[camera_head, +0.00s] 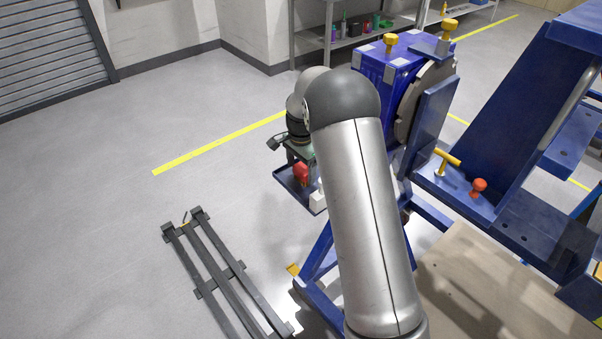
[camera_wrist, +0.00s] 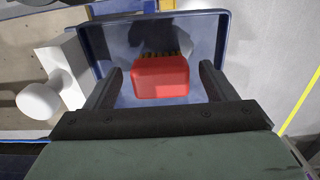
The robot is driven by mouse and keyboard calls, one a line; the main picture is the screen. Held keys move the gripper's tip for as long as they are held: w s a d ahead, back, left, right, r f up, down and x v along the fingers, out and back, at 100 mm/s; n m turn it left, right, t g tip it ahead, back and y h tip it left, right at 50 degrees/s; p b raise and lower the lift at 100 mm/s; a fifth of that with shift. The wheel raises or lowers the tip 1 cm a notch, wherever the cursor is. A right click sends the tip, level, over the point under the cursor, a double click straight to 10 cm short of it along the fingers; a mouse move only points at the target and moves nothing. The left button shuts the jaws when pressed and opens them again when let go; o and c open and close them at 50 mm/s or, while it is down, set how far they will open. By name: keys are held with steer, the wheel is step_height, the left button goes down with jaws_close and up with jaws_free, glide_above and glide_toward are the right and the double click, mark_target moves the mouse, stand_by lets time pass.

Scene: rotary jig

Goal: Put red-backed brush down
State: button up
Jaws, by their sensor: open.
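The red-backed brush (camera_wrist: 160,77) shows in the wrist view, with its red back toward the camera and a row of yellowish bristles at its far edge. It is over or in a blue tray (camera_wrist: 222,45); I cannot tell whether it touches the tray floor. My gripper (camera_wrist: 161,67) is open, with one dark finger on each side of the brush and a visible gap to each. In the head view the red brush (camera_head: 301,173) shows just below my gripper (camera_head: 302,160), above the blue tray (camera_head: 287,182). My arm hides part of the tray there.
A white knobbed object (camera_wrist: 40,100) stands close left of the tray in the wrist view. The blue rotary jig (camera_head: 375,68) rises close behind and right of my arm. A dark rail frame (camera_head: 222,272) lies on the floor at left. Open floor (camera_head: 100,200) extends left.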

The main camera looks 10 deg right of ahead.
mark_target(301, 169)
step_height(301, 169, up, 9)
steer(key=shift+r, duration=0.1)
steer(key=s+r+n, duration=0.3)
steer(key=s, duration=0.5)
steer(key=s+r+n, duration=0.3)
steer(key=s, duration=0.6)
steer(key=s+f+n, duration=0.1)
steer(key=s+n, duration=0.2)
steer(key=s, duration=0.7)
steer(key=s+f+n, duration=0.2)
steer(key=s+n, duration=0.1)
steer(key=s, duration=0.7)
steer(key=shift+s+a+f+n, duration=0.15)
steer(key=shift+a+f+n, duration=0.15)
steer(key=shift+n, duration=0.1)
steer(key=shift+o, duration=0.4)
